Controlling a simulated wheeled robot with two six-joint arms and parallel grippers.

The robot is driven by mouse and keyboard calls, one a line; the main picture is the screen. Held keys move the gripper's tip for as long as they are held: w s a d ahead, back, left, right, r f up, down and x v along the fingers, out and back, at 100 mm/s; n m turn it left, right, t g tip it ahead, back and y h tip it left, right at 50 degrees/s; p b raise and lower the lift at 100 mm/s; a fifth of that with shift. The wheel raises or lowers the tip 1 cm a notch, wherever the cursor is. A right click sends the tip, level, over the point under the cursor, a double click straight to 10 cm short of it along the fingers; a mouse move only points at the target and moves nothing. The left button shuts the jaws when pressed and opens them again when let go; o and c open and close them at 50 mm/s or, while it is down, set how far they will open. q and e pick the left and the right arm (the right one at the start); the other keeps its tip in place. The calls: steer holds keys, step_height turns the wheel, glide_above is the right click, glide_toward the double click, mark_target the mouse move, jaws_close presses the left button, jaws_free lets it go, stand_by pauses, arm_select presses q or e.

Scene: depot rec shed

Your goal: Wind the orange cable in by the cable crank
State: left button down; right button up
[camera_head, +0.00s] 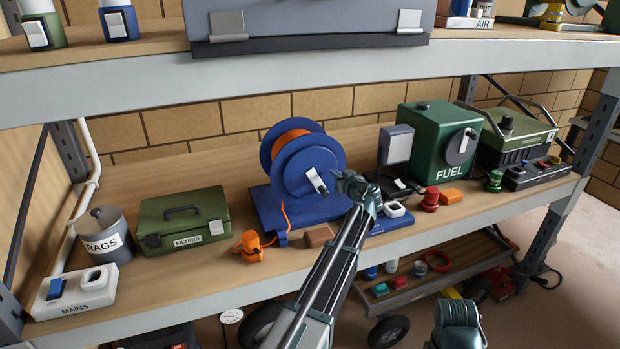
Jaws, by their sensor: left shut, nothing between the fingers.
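A blue cable reel (310,165) stands on a blue base on the middle shelf. Orange cable (284,143) is wound on its drum, and a loose length hangs down the front toward an orange plug (250,246) at the shelf's front. The cable crank (316,181), a pale short handle, sits on the reel's near face. My left gripper (346,180) is shut and empty, just right of the crank and in front of the reel's right edge. Whether it touches the crank or reel I cannot tell.
Left of the reel are a green FILTERS box (183,219), a RAGS tin (109,234) and a MAINS switch (75,291). Right are a green FUEL can (436,145) and a red knob (430,199). A brown block (319,236) lies before the reel. The upper shelf (120,88) overhangs.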

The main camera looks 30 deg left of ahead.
arm_select(q)
steer(key=shift+s+a+f+b, duration=0.1)
steer(key=shift+f+b, duration=1.1)
steer(key=shift+f, duration=0.05)
steer(key=shift+r, duration=0.15)
steer(key=shift+s+a+f+b, duration=0.15)
steer(key=shift+s+f+b, duration=0.05)
steer(key=shift+f+b, duration=0.35)
steer(key=shift+s+a+f+b, duration=0.15)
steer(key=shift+s+f+b, duration=0.05)
steer(key=shift+f+b, duration=0.3)
steer(key=shift+r, duration=0.1)
